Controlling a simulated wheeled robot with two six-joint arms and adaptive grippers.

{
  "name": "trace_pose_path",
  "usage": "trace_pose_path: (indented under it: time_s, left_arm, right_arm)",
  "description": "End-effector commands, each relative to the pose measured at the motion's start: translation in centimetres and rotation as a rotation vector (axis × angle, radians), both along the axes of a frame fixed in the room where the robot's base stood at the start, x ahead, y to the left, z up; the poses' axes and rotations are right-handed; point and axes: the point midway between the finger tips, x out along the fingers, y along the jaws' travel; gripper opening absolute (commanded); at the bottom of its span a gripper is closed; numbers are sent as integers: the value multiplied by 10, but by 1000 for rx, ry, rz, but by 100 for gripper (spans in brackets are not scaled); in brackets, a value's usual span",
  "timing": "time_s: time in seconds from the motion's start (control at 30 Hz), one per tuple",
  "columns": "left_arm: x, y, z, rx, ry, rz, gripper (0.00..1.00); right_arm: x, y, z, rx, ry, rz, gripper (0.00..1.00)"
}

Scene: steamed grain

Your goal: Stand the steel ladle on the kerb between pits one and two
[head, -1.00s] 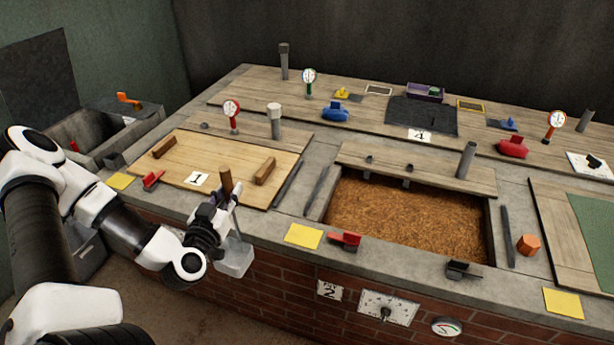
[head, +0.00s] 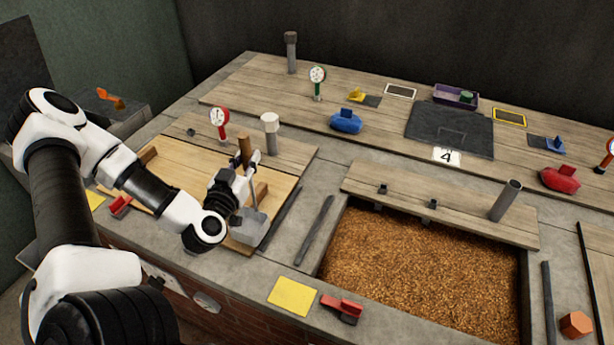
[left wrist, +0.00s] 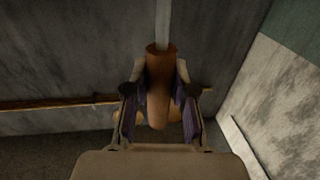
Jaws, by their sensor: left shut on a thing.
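My left gripper (head: 250,178) is shut on the brown wooden handle (left wrist: 160,88) of the steel ladle. The ladle's grey box-like scoop (head: 247,225) hangs below the gripper, over the right front corner of pit one's wooden lid (head: 185,168). I cannot tell whether it touches the lid. In the left wrist view the handle lies between both fingers, with the steel shaft running up from it. The grey kerb (head: 298,212) between pits one and two lies just right of the ladle. Pit two (head: 420,265) is open and full of brown grain. My right gripper is out of view.
Two dark bars (head: 314,230) (head: 281,217) lie along the kerb. A yellow card (head: 292,296) and a red clip (head: 342,308) lie at the front edge. A red gauge (head: 220,120) and a grey-white post (head: 270,133) stand behind the ladle.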

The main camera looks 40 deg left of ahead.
Motion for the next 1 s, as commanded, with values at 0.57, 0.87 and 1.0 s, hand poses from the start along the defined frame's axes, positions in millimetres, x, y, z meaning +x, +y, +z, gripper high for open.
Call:
trace_pose_path:
  time_s: [0.57,0.87,1.0]
  left_arm:
    - [91,-42,-11,12,-3,-6,0]
    - [138,-62,-15,6,-1,-1,0]
    - [136,-60,-44,2,2,2,0]
  right_arm:
    - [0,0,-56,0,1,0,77]
    - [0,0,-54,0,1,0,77]
    - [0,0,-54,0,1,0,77]
